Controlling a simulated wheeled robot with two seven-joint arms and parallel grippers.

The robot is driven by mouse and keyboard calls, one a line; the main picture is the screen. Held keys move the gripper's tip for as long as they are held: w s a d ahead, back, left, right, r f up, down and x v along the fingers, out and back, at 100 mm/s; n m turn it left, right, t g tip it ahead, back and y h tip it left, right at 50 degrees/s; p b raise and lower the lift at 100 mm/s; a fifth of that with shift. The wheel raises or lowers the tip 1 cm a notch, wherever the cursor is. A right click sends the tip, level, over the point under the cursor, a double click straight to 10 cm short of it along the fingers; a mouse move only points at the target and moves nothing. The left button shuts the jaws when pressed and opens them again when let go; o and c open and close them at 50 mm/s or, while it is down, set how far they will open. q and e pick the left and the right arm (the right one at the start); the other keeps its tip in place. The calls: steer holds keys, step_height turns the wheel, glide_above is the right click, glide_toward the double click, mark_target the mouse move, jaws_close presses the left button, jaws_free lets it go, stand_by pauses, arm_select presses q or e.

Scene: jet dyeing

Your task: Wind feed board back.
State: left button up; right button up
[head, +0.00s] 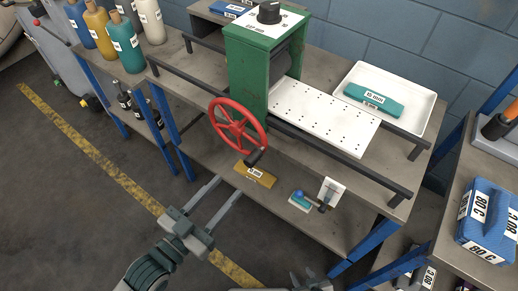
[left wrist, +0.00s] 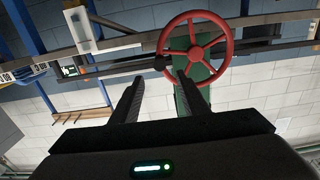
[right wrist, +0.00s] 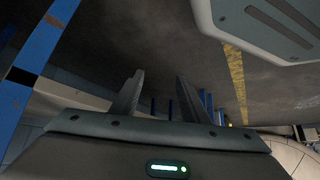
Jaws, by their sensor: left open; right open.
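The feed board (head: 318,115) is a white perforated plate lying on rails to the right of a green housing (head: 251,75) on the bench. A red handwheel (head: 237,125) with a dark crank handle (head: 253,158) is on the front of the housing. The wheel also shows in the left wrist view (left wrist: 195,50), ahead of the fingers. My left gripper (head: 222,187) is open and empty, in front of and below the wheel, apart from it. My right gripper (right wrist: 157,95) is open and empty over the dark floor; in the head view only a small part shows at the bottom edge.
A white tray (head: 423,112) with a teal block (head: 374,99) stands behind the board. Dark rails (head: 335,160) run along the bench front. A lower shelf holds a yellow block (head: 256,174). Bottles (head: 126,45) stand at left. A blue bundle (head: 487,222) sits right. Floor in front is clear.

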mark_target(259, 151)
arm_select(q)
steer(key=p+x, duration=0.2)
steer(key=x, duration=1.2)
steer(key=shift+w+d, duration=0.4)
steer(key=shift+w, duration=0.05)
arm_select(e)
steer(key=s+d+f+g, duration=0.2)
steer(key=s+d+f, duration=0.1)
steer(key=s, duration=0.5)
steer(key=shift+s+f+g+h, duration=0.15)
steer(key=shift+f+g+h, duration=0.15)
steer(key=shift+d, duration=0.1)
arm_select(q)
steer(key=c, duration=0.9)
jaws_close()
arm_select(e)
steer(key=shift+w+r, duration=0.2)
steer(key=shift+w, duration=0.1)
